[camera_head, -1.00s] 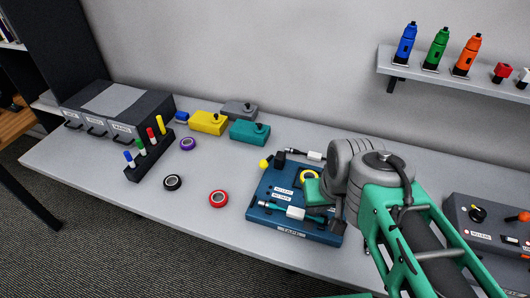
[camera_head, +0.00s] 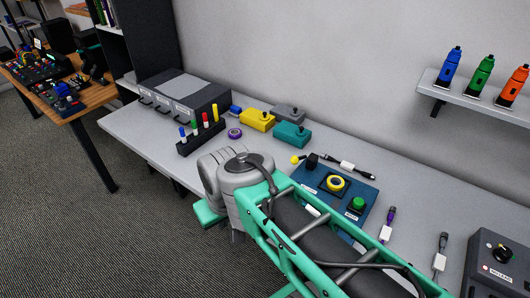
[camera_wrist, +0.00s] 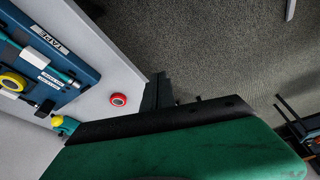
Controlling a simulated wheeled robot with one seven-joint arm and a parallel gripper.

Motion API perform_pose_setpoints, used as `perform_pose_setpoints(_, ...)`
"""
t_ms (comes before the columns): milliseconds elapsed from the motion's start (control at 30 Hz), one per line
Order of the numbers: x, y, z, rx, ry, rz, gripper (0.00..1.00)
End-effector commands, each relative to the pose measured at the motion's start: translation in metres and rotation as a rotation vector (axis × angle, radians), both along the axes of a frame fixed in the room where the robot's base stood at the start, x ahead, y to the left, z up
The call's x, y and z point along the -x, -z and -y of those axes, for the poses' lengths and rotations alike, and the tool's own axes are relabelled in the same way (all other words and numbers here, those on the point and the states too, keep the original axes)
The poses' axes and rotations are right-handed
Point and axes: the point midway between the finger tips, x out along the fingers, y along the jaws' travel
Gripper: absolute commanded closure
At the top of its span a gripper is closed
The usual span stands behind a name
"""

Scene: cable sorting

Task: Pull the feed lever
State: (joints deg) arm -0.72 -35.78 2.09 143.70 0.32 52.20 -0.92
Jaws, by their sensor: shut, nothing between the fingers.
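The blue tape station (camera_head: 334,172) lies on the grey table, with a yellow tape roll (camera_head: 336,184), a green button (camera_head: 357,204) and a black block (camera_head: 312,160). A yellow knob (camera_head: 295,159) at its far left corner looks like the feed lever's end. My arm hides the station's near part. In the wrist view the station (camera_wrist: 86,72) is at the left edge, with the knob (camera_wrist: 58,121) below it. My gripper (camera_wrist: 158,92) shows as dark fingers beyond a green and black housing. It is shut and empty, apart from the station.
A pen rack (camera_head: 200,135), grey drawers (camera_head: 185,95) and yellow (camera_head: 257,120) and teal (camera_head: 291,134) boxes stand left of and behind the station. A red roll (camera_wrist: 118,100) lies on the table. A grey control box (camera_head: 495,265) stands at right.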

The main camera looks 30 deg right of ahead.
Motion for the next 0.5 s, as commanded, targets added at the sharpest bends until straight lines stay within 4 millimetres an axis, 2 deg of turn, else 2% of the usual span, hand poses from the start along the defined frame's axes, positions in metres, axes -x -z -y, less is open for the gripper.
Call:
perform_pose_setpoints(367, 0.000, 0.000, 0.000, 0.000, 0.001, 0.000, 1.00)
perform_pose_setpoints(433, -0.004, -0.003, 0.001, -0.004, 0.001, 0.001, 1.00)
perform_pose_setpoints(500, -0.017, -0.013, 0.007, -0.020, -0.003, 0.004, 1.00)
